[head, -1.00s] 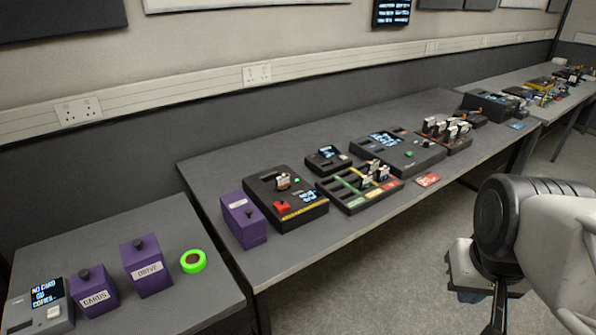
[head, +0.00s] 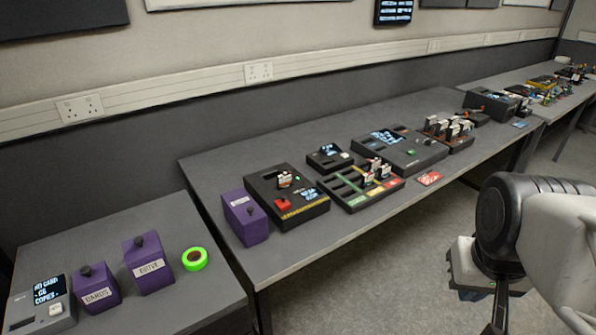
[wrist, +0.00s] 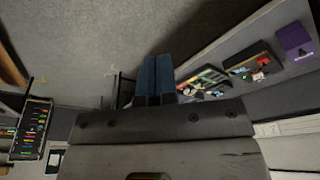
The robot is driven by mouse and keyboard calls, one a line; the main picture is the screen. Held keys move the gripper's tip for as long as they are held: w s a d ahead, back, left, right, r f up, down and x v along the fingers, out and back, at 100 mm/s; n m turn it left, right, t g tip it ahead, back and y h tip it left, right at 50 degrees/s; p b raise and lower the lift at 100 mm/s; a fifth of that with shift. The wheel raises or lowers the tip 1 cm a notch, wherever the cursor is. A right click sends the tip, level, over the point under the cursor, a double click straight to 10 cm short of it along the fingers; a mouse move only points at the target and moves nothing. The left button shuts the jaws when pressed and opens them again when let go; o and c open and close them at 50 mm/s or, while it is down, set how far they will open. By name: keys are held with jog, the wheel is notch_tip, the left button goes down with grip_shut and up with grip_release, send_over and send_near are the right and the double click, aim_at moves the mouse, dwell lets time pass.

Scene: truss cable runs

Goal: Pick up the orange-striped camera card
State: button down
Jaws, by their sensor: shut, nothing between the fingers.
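Several small cards with white tops stand in the slotted sorting tray (head: 352,201) on the long bench and in a card rack (head: 459,145) farther right. One more card (head: 284,180) stands in a black device with a red button. At this size I cannot tell which card has an orange stripe. My gripper (wrist: 155,60) shows in the wrist view with its two blue fingers close together and nothing between them. It is over the floor in front of the bench, apart from the cards. In the head view my arm is at the right.
A purple box (head: 244,219) stands at the long bench's left end. The nearer left table holds purple DARDS and DRIVE boxes, green tape (head: 194,259) and a grey display unit (head: 42,304). A console (head: 399,152) and a red label (head: 429,178) are near the tray. Open floor lies in front.

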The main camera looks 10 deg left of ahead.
dwell(0.3)
jog(key=shift+c, duration=1)
grip_release()
